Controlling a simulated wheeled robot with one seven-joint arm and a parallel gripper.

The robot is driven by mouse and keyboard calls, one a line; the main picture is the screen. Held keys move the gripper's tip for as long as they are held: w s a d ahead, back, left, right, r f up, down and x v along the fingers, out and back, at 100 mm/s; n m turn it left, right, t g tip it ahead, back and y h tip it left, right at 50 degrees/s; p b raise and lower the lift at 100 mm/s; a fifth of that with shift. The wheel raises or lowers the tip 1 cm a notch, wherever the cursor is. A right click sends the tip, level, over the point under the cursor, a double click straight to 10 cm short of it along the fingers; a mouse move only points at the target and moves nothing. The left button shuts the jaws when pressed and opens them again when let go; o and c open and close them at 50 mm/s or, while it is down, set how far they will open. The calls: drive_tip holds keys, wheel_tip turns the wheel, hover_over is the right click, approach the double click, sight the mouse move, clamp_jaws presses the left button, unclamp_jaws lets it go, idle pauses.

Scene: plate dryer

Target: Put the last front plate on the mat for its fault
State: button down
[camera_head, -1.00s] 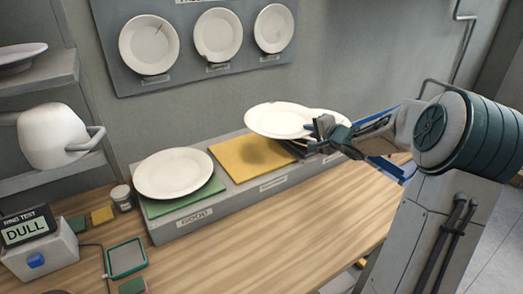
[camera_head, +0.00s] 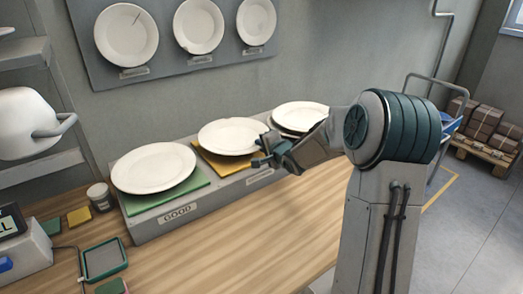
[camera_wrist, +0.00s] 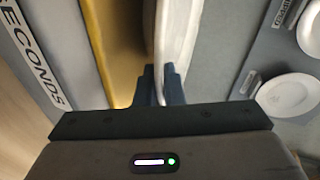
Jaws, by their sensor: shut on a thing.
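My gripper (camera_head: 266,153) is shut on the rim of a white plate (camera_head: 229,135). The plate is level over the yellow mat (camera_head: 213,166), in the middle of the grey stand; I cannot tell whether it touches the mat. In the wrist view the fingers (camera_wrist: 159,84) grip the plate's edge (camera_wrist: 176,40) beside the yellow mat (camera_wrist: 118,45), by a label reading SECONDS (camera_wrist: 36,60). Another white plate (camera_head: 300,115) lies on the dark mat at the right. A third plate (camera_head: 154,167) lies on the green mat (camera_head: 165,199), labelled GOOD.
Three sample plates hang on the wall board (camera_head: 165,60) behind; the left one (camera_head: 126,35) shows a dark line. A jar (camera_head: 99,196), a green-rimmed tray (camera_head: 104,260) and a grey box (camera_head: 25,255) stand at left. The wooden counter (camera_head: 235,245) in front is clear.

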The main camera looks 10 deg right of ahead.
drive_tip(key=shift+f, duration=0.3)
drive_tip(key=shift+f, duration=0.15)
drive_tip(key=c, duration=1.8)
unclamp_jaws()
